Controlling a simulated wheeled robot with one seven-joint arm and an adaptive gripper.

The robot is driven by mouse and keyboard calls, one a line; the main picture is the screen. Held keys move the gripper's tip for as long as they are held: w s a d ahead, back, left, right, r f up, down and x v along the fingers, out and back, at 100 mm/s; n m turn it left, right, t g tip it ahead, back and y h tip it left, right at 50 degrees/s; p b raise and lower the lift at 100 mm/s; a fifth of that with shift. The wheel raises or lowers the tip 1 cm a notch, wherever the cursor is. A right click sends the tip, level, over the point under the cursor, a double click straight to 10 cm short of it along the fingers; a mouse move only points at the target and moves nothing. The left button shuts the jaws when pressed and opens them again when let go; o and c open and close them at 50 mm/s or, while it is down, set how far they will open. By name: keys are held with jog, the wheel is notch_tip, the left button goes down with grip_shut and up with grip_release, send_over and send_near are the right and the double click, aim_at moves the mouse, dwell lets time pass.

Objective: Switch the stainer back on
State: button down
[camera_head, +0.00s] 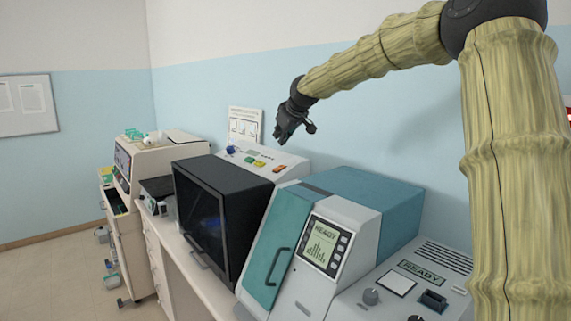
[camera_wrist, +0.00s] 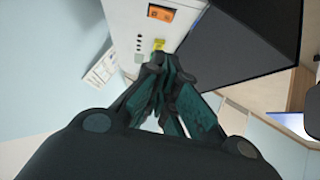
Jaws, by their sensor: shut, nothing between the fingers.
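A machine with a black front cover (camera_head: 225,205) and a white top panel (camera_head: 290,157) stands on the bench; I can read no name on it, so I cannot be sure it is the stainer. Its panel carries a blue knob (camera_head: 231,149), yellow-green buttons (camera_head: 255,161) and an orange switch (camera_head: 279,168). My gripper (camera_head: 282,139) is above the back of this panel, shut and empty. In the wrist view, the fingertips (camera_wrist: 160,60) point toward a yellow button (camera_wrist: 158,45), with the orange switch (camera_wrist: 160,14) farther off. Whether they touch the panel, and the switch's position, I cannot tell.
A teal and white machine with a READY screen (camera_head: 324,241) stands just to the right. A grey unit with another READY display (camera_head: 421,272) is at the front right. A beige analyser (camera_head: 150,155) is at the far left.

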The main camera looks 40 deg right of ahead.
jog(key=shift+w+a, duration=0.2)
jog(key=p, duration=0.5)
send_over(279, 168)
jog(key=a, duration=0.3)
jog(key=f, duration=0.6)
jog(key=shift+s+a+f, duration=0.15)
jog(key=shift+s+f, duration=0.1)
jog(key=shift+f, duration=0.1)
jog(key=f+p, duration=0.2)
jog(key=shift+w+d+f, duration=0.1)
jog(key=shift+d+f, duration=0.2)
jog(key=shift+d, duration=0.05)
jog(key=shift+d+f+p, duration=0.15)
jog(key=shift+f+p, duration=0.25)
jog(key=shift+f, duration=0.35)
